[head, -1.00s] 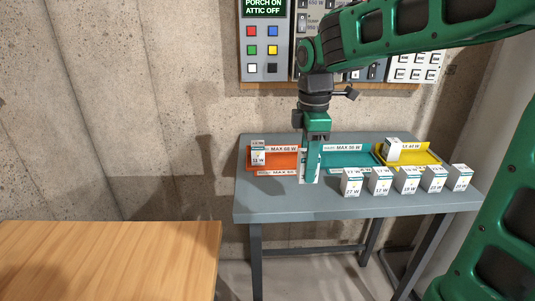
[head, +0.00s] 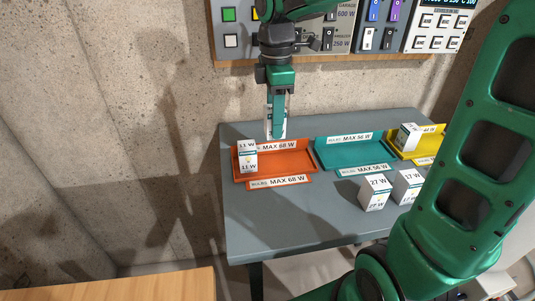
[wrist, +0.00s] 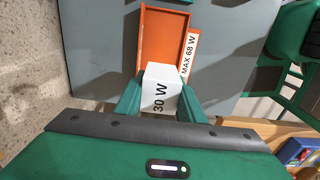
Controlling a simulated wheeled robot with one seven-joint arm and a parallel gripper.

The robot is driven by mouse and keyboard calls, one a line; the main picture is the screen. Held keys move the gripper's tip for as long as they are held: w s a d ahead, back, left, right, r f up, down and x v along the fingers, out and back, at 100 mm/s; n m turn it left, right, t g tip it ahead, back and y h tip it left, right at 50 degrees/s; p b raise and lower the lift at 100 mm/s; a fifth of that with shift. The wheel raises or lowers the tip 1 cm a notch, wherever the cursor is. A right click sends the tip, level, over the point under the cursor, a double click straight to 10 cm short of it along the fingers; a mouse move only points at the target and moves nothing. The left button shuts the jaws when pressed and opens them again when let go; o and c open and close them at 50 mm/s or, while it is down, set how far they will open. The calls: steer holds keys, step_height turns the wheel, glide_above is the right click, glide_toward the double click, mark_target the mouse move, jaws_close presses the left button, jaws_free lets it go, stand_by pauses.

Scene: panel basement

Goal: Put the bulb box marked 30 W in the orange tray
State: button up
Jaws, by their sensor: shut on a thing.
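My gripper (head: 277,132) is shut on a white bulb box marked 30 W (wrist: 161,86). The wrist view shows the box between both fingers, with its 30 W label facing the camera. In the head view the fingers mostly hide the box, above the back part of the orange tray. The orange tray (head: 296,164) is labelled MAX 68 W and sits at the left of the grey table. It also shows in the wrist view beyond the box (wrist: 163,28). A white box marked 11 W (head: 248,158) stands in the tray's left end.
A teal tray (head: 352,152) labelled MAX 56 W stands right of the orange one. A yellow tray (head: 433,143) holds a box (head: 408,137). Boxes marked 27 W (head: 375,193) and 17 W (head: 408,187) stand in front. The orange tray's middle and right are bare.

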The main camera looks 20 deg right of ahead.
step_height(320, 180, down, 6)
steer(key=shift+w+r, duration=0.1)
steer(key=shift+w, duration=0.05)
steer(key=shift+f, duration=2.05)
steer(key=shift+f, duration=0.1)
steer(key=o, duration=0.7)
steer(key=shift+o, duration=0.2)
step_height(320, 180, up, 12)
steer(key=shift+r, duration=0.1)
